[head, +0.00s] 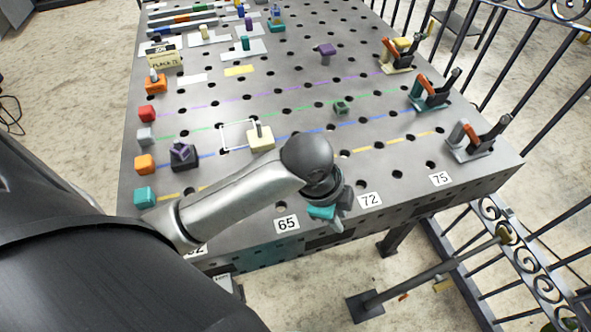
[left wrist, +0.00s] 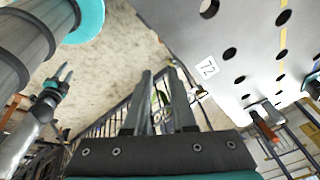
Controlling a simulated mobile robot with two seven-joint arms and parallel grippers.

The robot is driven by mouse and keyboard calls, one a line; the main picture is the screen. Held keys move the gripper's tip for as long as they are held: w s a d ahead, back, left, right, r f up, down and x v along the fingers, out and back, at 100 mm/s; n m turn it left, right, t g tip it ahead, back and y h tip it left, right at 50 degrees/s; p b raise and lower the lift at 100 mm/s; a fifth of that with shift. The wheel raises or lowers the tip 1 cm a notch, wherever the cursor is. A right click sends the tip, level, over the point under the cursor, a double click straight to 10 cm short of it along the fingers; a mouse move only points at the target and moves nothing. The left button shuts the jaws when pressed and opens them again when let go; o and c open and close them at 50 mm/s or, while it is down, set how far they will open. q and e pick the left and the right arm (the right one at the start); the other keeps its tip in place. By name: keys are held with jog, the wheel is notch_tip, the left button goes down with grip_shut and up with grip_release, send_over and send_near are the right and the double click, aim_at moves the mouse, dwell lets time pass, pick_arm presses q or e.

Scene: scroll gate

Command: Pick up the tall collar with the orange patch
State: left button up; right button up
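I cannot make out for sure which piece is the tall collar with the orange patch; the pieces are small in the head view. Small upright pieces stand at the table's far end, including a pale yellow one (head: 204,32) and a teal one (head: 245,43). My left gripper (head: 335,217) is over the near edge, by labels 65 and 72, away from those pieces. Its fingers show apart and empty in the left wrist view (left wrist: 160,72). What looks like my right gripper (left wrist: 64,74) shows small at the left there; its opening is unclear.
The grey perforated table (head: 290,95) has coloured dashed lines. Coloured blocks line its left side, near a dark holder (head: 183,155) and a cream block (head: 261,138). Toggle clamps (head: 432,90) line the right edge. Black railings (head: 530,80) stand beyond. The table's middle is mostly clear.

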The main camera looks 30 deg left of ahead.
pick_arm(q)
jog(key=w+a+r+m+g+y, duration=0.1)
jog(key=w+a+r+m, duration=0.35)
jog(key=a+r, duration=0.2)
jog(key=w+a+r+m+g+y, duration=0.2)
jog(key=w+a+r+m, duration=0.1)
jog(key=a+r+m, duration=0.3)
jog(key=f+b, duration=0.1)
jog(key=f, duration=0.7)
jog(key=f+b, duration=0.2)
jog(key=f, duration=0.6)
jog(key=shift+a+f, duration=0.2)
jog(key=shift+f, duration=0.05)
jog(key=shift+w+r+m, duration=0.1)
jog(key=shift+m, duration=0.15)
grip_shut()
